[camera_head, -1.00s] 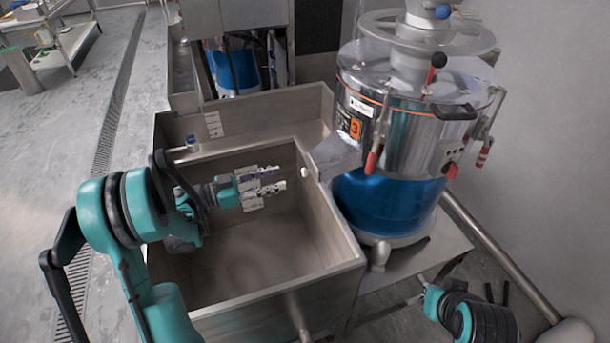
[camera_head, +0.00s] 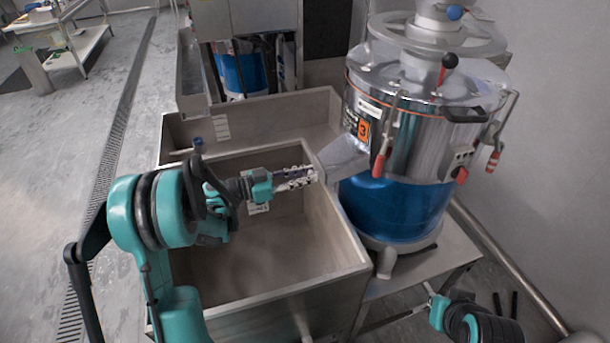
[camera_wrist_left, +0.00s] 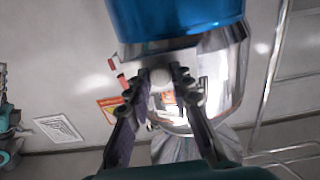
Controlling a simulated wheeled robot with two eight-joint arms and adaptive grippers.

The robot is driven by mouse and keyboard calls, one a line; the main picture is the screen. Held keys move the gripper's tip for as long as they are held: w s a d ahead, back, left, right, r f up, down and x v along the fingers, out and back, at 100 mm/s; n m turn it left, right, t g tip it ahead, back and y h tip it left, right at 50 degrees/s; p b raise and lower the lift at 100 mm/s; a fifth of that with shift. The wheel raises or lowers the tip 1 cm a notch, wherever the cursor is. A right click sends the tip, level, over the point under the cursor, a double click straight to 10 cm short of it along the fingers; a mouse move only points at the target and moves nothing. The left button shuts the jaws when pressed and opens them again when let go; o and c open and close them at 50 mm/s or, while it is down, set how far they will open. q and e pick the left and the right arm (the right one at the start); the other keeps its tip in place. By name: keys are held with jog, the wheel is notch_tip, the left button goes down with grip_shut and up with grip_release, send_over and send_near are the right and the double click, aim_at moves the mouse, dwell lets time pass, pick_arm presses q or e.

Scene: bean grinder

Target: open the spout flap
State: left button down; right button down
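The grinder's grey metal spout (camera_head: 343,157) sticks out to the left over the sink. My left gripper (camera_head: 316,174) is at the spout's lower end, and its arm comes in from the left. The flap itself is mostly hidden by the gripper in the head view. My right gripper (camera_head: 430,289) is low at the right, small and partly seen, away from the spout.
The steel grinder (camera_head: 425,135) with its blue lower part (camera_head: 395,207) stands on a metal stand right of the sink. The metal sink (camera_head: 270,300) is open below my left gripper, with its right wall close to the fingers. A red-handled clamp (camera_head: 381,160) hangs near the spout.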

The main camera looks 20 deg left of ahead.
pick_arm(q)
jog(key=shift+r, duration=0.1)
jog(key=shift+r+y+p, duration=0.2)
jog(key=shift+y+p, duration=0.1)
jog(key=shift+p, duration=0.25)
notch_tip(320, 180, up, 7)
jog(key=g+y+p, duration=1)
jog(key=y+p, duration=0.5)
jog(key=p, duration=0.2)
send_over(310, 172)
jog(key=shift+w+d+r+g+y, duration=0.15)
jog(key=shift+w+d+g+y, duration=0.05)
jog(key=shift+g+y, duration=0.35)
jog(key=shift+w+d+r+g+y, duration=0.1)
jog(key=shift+w+d+g+y, duration=0.1)
jog(key=shift+g+y, duration=0.3)
jog(key=shift+y, duration=0.25)
jog(key=c, duration=1.3)
grip_release()
jog(key=shift+c, duration=0.2)
